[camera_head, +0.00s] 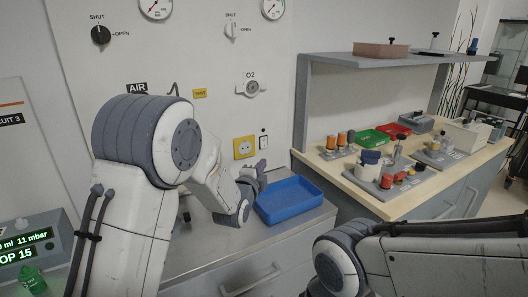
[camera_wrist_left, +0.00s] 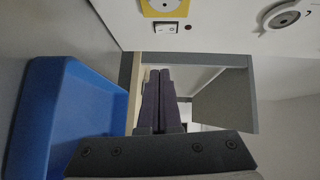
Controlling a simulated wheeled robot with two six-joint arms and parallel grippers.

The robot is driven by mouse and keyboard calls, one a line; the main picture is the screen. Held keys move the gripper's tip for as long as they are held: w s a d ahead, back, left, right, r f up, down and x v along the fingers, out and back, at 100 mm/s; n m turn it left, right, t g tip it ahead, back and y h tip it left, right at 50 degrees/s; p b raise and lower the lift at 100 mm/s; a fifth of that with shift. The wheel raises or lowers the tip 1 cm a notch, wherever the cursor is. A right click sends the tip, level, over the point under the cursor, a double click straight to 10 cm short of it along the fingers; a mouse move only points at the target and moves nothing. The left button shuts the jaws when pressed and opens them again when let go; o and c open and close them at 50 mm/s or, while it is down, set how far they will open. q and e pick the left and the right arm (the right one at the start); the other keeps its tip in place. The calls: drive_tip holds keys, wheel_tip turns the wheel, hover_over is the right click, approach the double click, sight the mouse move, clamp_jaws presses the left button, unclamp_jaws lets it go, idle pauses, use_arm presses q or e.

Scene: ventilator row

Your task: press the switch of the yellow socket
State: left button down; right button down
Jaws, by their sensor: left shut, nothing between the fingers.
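The yellow socket (camera_head: 244,147) is on the pale wall panel above the counter. A white switch (camera_head: 263,142) sits just to its right. In the left wrist view the yellow socket (camera_wrist_left: 163,8) is cut by the top edge, with the white switch (camera_wrist_left: 166,27) directly below it in the picture. My left gripper (camera_head: 262,165) is below the switch in the head view, above the blue tray. Its dark fingers (camera_wrist_left: 160,72) are shut and empty, and in the wrist view their tips appear apart from the switch. My right arm shows at lower right; its gripper is out of view.
A blue tray (camera_head: 290,208) lies on the counter under my left gripper. A wooden-topped bench (camera_head: 405,203) with bottles and trays stands to the right, with a shelf (camera_head: 375,59) above it. An O2 outlet (camera_head: 250,88) is on the panel above the socket.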

use_arm(q)
drive_tip(key=p, duration=0.1)
approach(267, 146)
drive_tip(key=w+d, duration=0.2)
drive_tip(key=d, duration=0.1)
drive_tip(key=w, duration=0.1)
drive_tip(key=w+a, duration=0.1)
drive_tip(key=w+a+p, duration=0.1)
drive_tip(key=shift+w+f, duration=0.3)
drive_tip(key=shift+f, duration=0.1)
